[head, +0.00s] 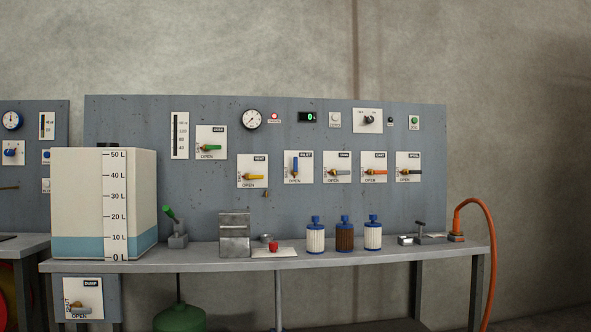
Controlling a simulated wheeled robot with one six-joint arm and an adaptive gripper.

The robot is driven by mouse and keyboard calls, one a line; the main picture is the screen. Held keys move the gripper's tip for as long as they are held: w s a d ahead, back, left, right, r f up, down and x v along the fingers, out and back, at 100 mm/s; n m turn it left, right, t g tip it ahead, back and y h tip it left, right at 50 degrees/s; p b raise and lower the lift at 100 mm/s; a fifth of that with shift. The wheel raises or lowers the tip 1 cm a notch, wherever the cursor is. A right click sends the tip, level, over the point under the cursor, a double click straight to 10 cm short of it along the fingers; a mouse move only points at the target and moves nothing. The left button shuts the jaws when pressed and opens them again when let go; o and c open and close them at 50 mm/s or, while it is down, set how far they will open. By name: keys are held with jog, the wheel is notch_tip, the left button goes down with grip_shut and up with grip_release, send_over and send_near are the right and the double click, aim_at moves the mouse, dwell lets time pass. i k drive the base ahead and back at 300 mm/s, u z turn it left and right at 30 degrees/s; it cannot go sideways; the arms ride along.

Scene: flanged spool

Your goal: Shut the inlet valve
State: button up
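The inlet valve is a blue lever (296,166) on a white plate (306,172) in the middle of the grey panel. The plate's dark label looks like INLET. The lever stands upright. Small lettering on the plate reads OPEN below the lever, with sideways lettering at its left that is too small to read surely. My gripper is not in view, and nothing touches the lever.
Neighbouring plates carry a yellow lever (253,177) at left and a grey lever (340,173) at right, both roughly level. Below, the bench (350,255) holds blue-capped cartridges (315,238) and a red button (273,246). A large white tank (75,190) stands at left.

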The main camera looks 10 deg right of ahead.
aim_at(295, 167)
jog(key=u, duration=0.6)
jog(key=i, duration=0.85)
jog(key=u, duration=0.5)
jog(key=i, duration=0.7)
jog(key=z, duration=0.3)
